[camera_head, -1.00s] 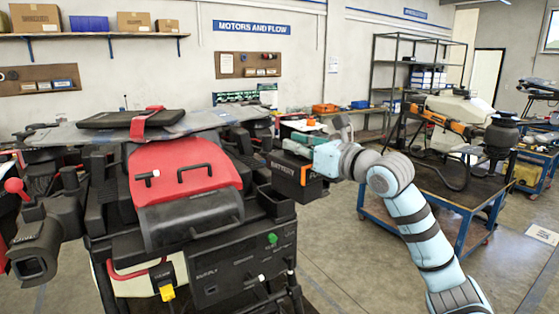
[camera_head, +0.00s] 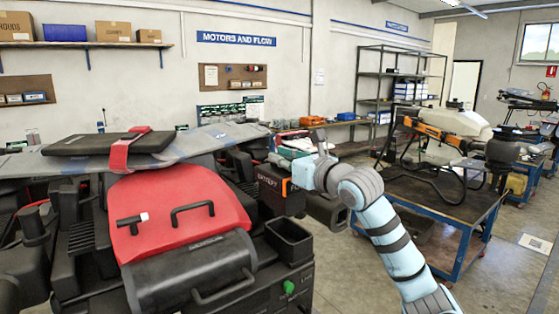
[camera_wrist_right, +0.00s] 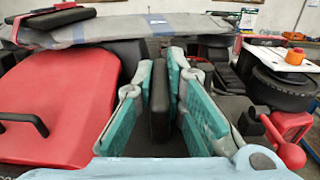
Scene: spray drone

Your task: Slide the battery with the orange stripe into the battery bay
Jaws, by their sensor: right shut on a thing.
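The black battery (camera_head: 271,193) with an orange stripe on its end is held in the air in the head view, lettering on its side. My right gripper (camera_head: 295,172) is shut on it. In the wrist view, the teal finger pads (camera_wrist_right: 160,100) close on a dark upright part (camera_wrist_right: 160,112), apparently of the battery. A black open-topped box (camera_head: 288,238), which looks like the battery bay, sits on the drone's right side. The battery is above and behind its opening in the picture, apparently outside it; the exact gap cannot be told. My left gripper is out of view.
The drone's red cover (camera_head: 175,205) with black handles lies left of the bay. A grey panel (camera_head: 200,140) with a strapped black pad spans the drone behind. A blue-framed cart (camera_head: 455,225) with equipment stands to the right. Floor is clear between.

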